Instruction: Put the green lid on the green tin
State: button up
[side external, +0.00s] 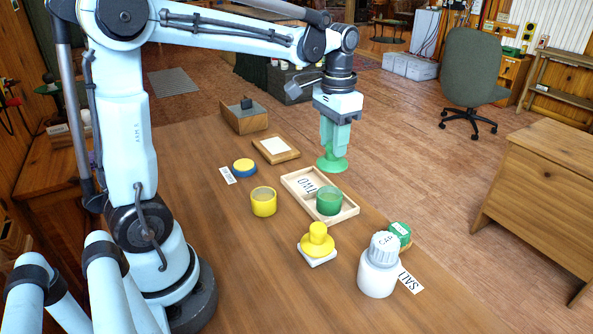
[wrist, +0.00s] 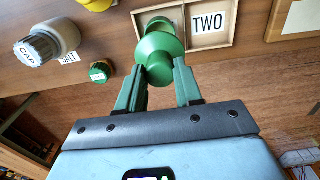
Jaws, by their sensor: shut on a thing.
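My gripper (side external: 335,138) is shut on the knob of the green lid (side external: 332,163) and holds it up in the air, apart from the tray. The lid is wide at the bottom. The green tin (side external: 329,201) stands upright in the near compartment of a shallow wooden tray (side external: 345,213); a card reading TWO lies in the other compartment. In the wrist view, the fingers of my gripper (wrist: 165,76) pinch the lid (wrist: 158,48), which hides much of the tin (wrist: 158,22) behind it.
A yellow tin (side external: 263,202) stands left of the tray. A yellow lid (side external: 317,240) sits on a white block.

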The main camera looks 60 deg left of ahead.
aim_at(332, 165)
jog(key=shift+f, duration=3.2)
jog(key=shift+f, duration=0.8)
dwell(0.7)
jog(key=o, duration=1.2)
jog(key=shift+o, duration=0.4)
jog(key=o, duration=0.5)
jog(key=shift+c, duration=0.2)
jog(key=shift+r, duration=3.5)
